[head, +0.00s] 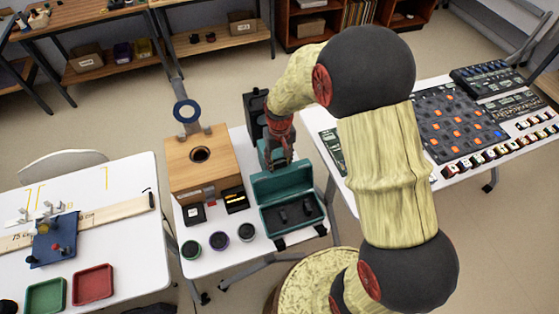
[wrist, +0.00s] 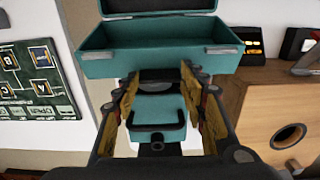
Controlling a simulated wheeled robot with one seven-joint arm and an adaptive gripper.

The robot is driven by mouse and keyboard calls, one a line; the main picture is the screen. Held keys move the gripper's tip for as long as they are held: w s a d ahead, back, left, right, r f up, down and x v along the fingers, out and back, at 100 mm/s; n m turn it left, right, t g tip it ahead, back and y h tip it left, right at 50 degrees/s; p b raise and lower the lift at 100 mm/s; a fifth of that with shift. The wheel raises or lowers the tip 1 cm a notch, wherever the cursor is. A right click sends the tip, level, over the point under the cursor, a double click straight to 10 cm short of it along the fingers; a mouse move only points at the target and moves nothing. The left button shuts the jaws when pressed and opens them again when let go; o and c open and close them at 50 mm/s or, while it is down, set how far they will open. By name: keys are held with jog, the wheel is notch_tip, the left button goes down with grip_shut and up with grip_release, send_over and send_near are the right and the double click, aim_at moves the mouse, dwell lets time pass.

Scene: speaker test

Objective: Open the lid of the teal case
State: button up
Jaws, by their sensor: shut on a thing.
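The teal case (head: 268,220) stands on the white table with its lid (head: 281,181) raised at the back. Its dark inside, with small dark items, shows in the head view. In the wrist view the case (wrist: 160,64) spans the top, beyond my fingers. My gripper (head: 273,160) is just behind the raised lid. Its fingers (wrist: 160,82) are shut on a teal piece with a dark handle-like bar (wrist: 158,108). I cannot tell whether this piece joins the case. The exact contact is hidden by my arm in the head view.
A wooden box with a round hole (head: 190,178) stands left of the case. Several round pots (head: 219,241) and small black boxes (head: 194,213) sit at the left front. A black block (head: 253,108) stands close behind my gripper. Another table with panels (head: 455,122) is at right.

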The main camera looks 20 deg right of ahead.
grip_shut()
jog(key=shift+s+r+t, duration=0.2)
jog(key=shift+s+t, duration=0.1)
jog(key=shift+s, duration=0.2)
jog(key=shift+s+r+t, duration=0.2)
jog(key=shift+s+t, duration=0.1)
jog(key=shift+s, duration=0.2)
jog(key=shift+s+r, duration=0.25)
jog(key=shift+s, duration=0.1)
jog(key=shift+s+f, duration=0.1)
jog(key=shift+s, duration=0.15)
jog(key=o, duration=1)
grip_release()
jog(key=shift+o, duration=0.2)
